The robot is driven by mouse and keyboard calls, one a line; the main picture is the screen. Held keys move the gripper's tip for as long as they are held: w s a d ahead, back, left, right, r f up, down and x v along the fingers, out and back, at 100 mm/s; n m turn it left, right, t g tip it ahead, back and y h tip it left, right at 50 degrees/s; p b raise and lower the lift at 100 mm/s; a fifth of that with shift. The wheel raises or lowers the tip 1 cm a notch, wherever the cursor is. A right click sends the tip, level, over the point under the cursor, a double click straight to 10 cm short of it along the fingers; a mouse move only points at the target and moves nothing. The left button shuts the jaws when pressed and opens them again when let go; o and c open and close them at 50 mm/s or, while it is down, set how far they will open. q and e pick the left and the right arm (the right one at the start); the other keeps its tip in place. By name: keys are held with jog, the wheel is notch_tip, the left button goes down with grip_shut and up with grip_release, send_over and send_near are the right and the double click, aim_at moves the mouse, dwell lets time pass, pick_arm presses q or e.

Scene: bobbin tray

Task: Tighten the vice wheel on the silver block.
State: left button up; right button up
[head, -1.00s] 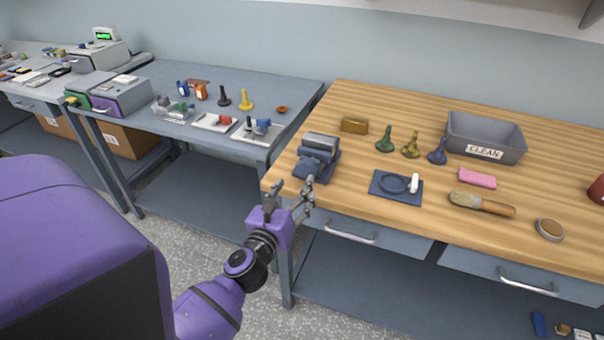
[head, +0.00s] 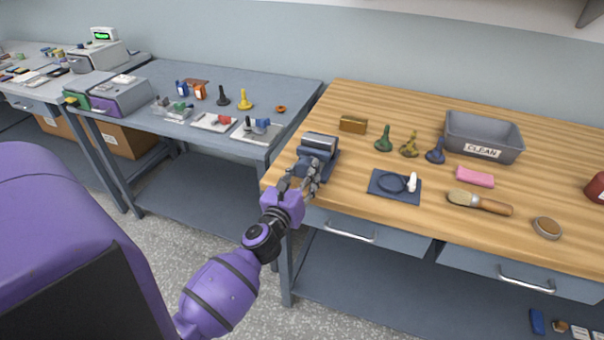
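The blue-grey vice (head: 330,165) stands at the front left corner of the wooden bench, with the silver block (head: 320,141) at its top between the jaws. My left gripper (head: 300,176) is at the vice's front side, its fingers spread apart and pointing at it. The fingers cover the front of the vice, so the wheel is hidden and I cannot tell whether they touch it. My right gripper is out of view.
On the wooden bench (head: 560,200) are a blue mat (head: 378,190) with a ring and white piece, a brass block (head: 353,124), several chess-like pieces, a grey CLEAN bin (head: 510,148), a pink sponge (head: 475,177) and a brush (head: 480,203). A grey table (head: 285,95) stands left.

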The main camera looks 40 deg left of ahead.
pick_arm(q)
jog(key=shift+c, duration=1.3)
jog(key=shift+a, duration=0.1)
